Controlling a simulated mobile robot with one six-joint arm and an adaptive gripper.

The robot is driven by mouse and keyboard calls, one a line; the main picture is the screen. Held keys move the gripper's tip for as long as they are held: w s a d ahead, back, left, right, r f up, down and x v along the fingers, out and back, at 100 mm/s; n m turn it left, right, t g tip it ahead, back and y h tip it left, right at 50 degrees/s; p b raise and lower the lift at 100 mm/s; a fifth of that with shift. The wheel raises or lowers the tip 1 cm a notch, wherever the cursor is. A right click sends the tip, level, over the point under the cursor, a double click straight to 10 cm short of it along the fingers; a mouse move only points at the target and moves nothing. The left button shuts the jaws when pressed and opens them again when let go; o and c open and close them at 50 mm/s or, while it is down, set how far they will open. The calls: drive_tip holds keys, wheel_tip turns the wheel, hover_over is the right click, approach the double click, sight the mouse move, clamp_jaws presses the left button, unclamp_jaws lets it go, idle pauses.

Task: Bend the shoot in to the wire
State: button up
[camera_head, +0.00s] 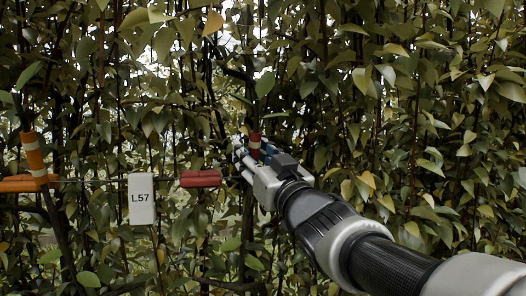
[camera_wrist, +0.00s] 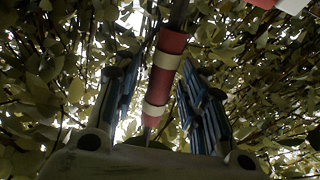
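The shoot carries a red sleeve with pale bands (camera_head: 254,142), just at my gripper's fingers in the head view. In the wrist view the banded shoot (camera_wrist: 163,76) runs between the two fingers, tilted slightly right toward its top. My gripper (camera_head: 243,160) is open around it; in the wrist view (camera_wrist: 160,95) gaps show on both sides, the right one smaller. The thin wire (camera_head: 115,181) runs level at the left. A red block (camera_head: 200,178) sits on it, left of my fingers. The lower shoot is partly lost among dark stems.
A white tag reading L57 (camera_head: 142,198) hangs at the wire. An orange post-like piece with a pale band (camera_head: 35,155) and an orange block (camera_head: 22,184) stand at the far left. Dense leaves fill the background. A red and white piece (camera_wrist: 268,3) shows at the wrist view's top right.

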drive_tip(key=shift+c, duration=0.3)
clamp_jaws()
idle(0.6)
